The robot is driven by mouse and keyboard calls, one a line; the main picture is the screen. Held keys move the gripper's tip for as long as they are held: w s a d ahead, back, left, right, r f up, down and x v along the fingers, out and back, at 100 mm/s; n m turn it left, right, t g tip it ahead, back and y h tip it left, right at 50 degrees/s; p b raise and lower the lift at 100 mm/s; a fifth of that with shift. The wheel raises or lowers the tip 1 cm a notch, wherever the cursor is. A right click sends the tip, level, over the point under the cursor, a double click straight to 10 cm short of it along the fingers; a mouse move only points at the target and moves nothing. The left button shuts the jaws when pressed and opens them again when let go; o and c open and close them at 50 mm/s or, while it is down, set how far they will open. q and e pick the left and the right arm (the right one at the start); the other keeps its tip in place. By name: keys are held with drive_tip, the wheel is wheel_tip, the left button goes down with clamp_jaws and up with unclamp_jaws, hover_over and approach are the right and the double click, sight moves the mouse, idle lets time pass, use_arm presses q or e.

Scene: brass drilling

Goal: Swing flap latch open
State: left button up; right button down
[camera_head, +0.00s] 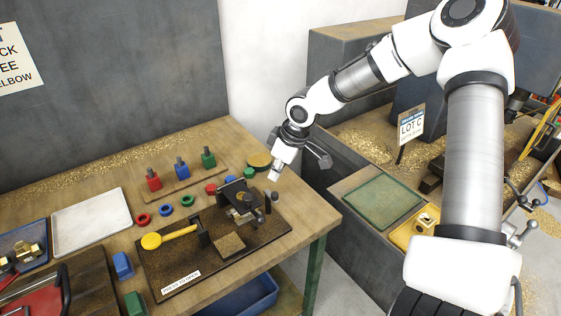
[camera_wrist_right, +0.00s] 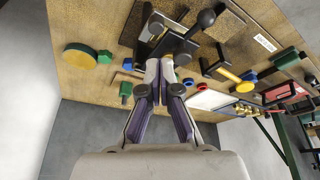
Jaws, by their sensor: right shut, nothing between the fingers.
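A dark fixture board (camera_head: 165,278) lies on the workbench. A black clamp-like fixture with a metal plate (camera_head: 238,196) stands near its far right end, and a dark knob (camera_head: 275,197) stands at its right. I cannot tell for sure which part is the flap latch. A yellow-handled lever (camera_head: 168,236) lies on the board's left part. My right gripper (camera_head: 273,176) is shut and empty, above the bench just behind the fixture. In the right wrist view its fingertips (camera_wrist_right: 160,68) point toward the black fixture and a black ball knob (camera_wrist_right: 206,18); contact cannot be told. My left gripper is out of view.
Red, blue and green blocks stand on a wooden strip (camera_head: 182,181) at the back, with coloured rings before them. A round green-edged pad (camera_head: 259,160) sits near the gripper. A white tray (camera_head: 90,222) is at left. Bare bench lies right of the board.

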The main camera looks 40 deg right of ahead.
drive_tip(key=v, duration=0.5)
idle(0.3)
